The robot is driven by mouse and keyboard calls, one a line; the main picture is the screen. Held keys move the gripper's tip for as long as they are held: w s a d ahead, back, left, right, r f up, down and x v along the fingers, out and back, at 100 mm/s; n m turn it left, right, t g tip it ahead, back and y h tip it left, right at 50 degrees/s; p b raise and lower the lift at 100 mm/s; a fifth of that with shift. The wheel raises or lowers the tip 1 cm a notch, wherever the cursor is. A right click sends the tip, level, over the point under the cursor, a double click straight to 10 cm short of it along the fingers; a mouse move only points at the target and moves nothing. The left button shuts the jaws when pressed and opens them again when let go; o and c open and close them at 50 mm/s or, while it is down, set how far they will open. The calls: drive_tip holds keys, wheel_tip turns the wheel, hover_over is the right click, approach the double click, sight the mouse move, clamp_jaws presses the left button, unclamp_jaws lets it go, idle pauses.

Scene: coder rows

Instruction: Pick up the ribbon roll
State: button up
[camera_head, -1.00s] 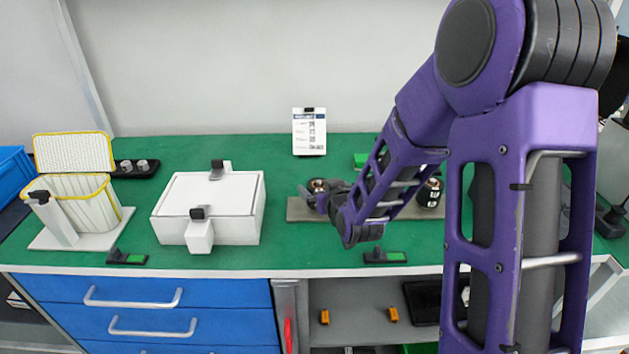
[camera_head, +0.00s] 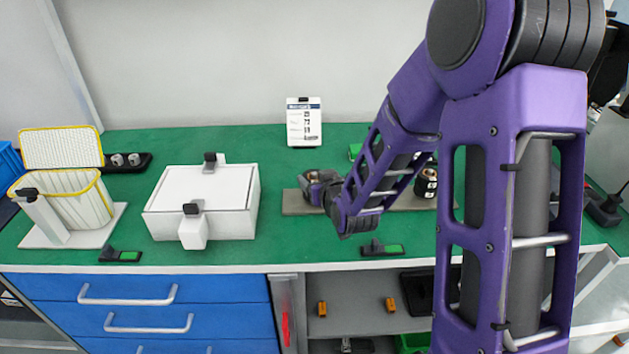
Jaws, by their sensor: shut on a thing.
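My gripper (camera_head: 317,183) is at the left end of a flat grey-brown board on the green bench. It is shut on a small roll (camera_head: 322,176) with a coppery top, which I take to be the ribbon roll. The gripper and my wrist hide most of the roll, so I cannot tell if it still touches the board (camera_head: 292,203). A dark roll (camera_head: 427,182) with a coppery top stands on the right part of the board, partly behind my arm.
A white box (camera_head: 205,203) with black-tipped clamps and a yellow-rimmed basket (camera_head: 64,190) stand to the left. A white sign (camera_head: 304,122) stands at the back. A small black-and-green device (camera_head: 382,249) lies at the front edge. Bare green bench lies between box and board.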

wheel_tip(320, 180, up, 10)
drive_tip(key=p, duration=0.1)
idle(0.5)
drive_tip(key=shift+r+p, duration=0.1)
drive_tip(key=shift+p, duration=0.25)
idle(0.4)
